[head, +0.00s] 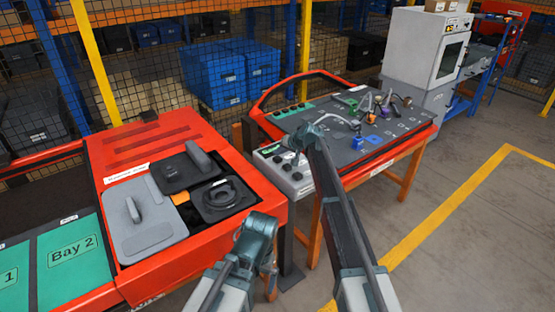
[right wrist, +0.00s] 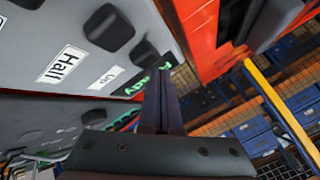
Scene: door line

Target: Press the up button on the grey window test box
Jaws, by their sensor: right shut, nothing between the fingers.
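The grey box (head: 287,178) with dark buttons stands at the near left corner of the right-hand bench. In the right wrist view its pale face (right wrist: 35,35) fills the upper left, with black buttons and labels reading "Hall" and "Up". The button that seems to go with "Up" (right wrist: 145,54) is just left of my right fingertips. My right gripper (right wrist: 160,75) is shut and empty, close to the box face; contact cannot be told. In the head view my right gripper (head: 299,158) is small beside the box. Part of my left arm shows, but its gripper does not.
The dark-topped bench (head: 410,130) carries cables and small coloured parts. A red bench (head: 250,165) with grey and black parts lies left, beside green Bay panels (head: 70,260). A mesh fence and blue bins (head: 230,70) stand behind. The floor at right is clear.

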